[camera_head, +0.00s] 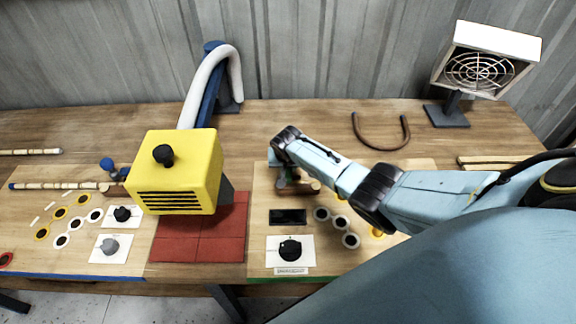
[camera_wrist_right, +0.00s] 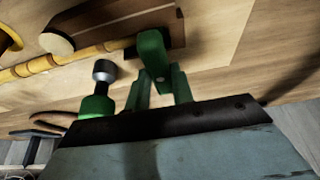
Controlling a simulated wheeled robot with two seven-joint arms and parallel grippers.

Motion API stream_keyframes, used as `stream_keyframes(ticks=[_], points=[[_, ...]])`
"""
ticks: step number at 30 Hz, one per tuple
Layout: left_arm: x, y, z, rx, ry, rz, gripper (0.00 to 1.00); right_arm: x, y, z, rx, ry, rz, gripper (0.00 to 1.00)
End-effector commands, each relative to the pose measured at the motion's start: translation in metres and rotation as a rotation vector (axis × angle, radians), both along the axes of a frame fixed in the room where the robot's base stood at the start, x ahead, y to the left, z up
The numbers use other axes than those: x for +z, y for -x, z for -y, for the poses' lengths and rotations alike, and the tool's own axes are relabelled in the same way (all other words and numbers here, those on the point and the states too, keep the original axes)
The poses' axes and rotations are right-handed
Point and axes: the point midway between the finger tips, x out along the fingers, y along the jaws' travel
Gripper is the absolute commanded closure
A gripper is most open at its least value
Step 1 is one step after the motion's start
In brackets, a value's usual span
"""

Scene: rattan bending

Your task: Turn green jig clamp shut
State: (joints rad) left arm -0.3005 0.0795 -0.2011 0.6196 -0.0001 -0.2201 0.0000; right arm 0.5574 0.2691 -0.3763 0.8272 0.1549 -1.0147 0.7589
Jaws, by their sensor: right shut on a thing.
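The green jig clamp shows close up in the wrist view, its rounded green handle (camera_wrist_right: 152,52) standing in front of a brown wooden block (camera_wrist_right: 120,25). My right gripper (camera_head: 282,174) is at the clamp and shut on its green part; the wrist view shows the gripper (camera_wrist_right: 160,85) from behind, its fingertips partly hidden. A rattan pole (camera_wrist_right: 55,62) runs beside the clamp, close to the block. In the head view my right wrist hides most of the clamp. My left gripper is not in view.
A yellow box with a black knob (camera_head: 178,178) stands left of my right gripper, over a red tiled mat (camera_head: 200,235). A blue-knobbed jig (camera_head: 107,165) holds another pole at the left. A dark bent rod (camera_head: 382,140) and a fan heater (camera_head: 482,65) are at the right.

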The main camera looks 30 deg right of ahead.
Motion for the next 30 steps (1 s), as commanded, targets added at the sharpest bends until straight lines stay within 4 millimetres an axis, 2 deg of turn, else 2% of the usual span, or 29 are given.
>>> stream_keyframes(ticks=[6,7,11,22,26,30], points=[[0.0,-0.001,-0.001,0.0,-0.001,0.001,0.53,0.001,-0.001,0.0,-0.003,-0.002,0.002,0.99],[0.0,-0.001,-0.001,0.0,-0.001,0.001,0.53,0.001,-0.001,0.0,-0.003,-0.002,0.002,0.73],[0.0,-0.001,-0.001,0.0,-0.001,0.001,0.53,0.001,0.0,0.0,-0.002,-0.001,0.002,0.55],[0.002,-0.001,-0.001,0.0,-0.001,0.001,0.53,0.003,0.0,0.0,0.0,-0.001,0.002,0.55],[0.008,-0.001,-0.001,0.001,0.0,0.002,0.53,0.014,0.004,-0.002,0.001,-0.001,0.002,0.55],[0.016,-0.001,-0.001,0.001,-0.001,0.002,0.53,0.033,0.01,-0.006,0.001,-0.002,0.002,0.55]])
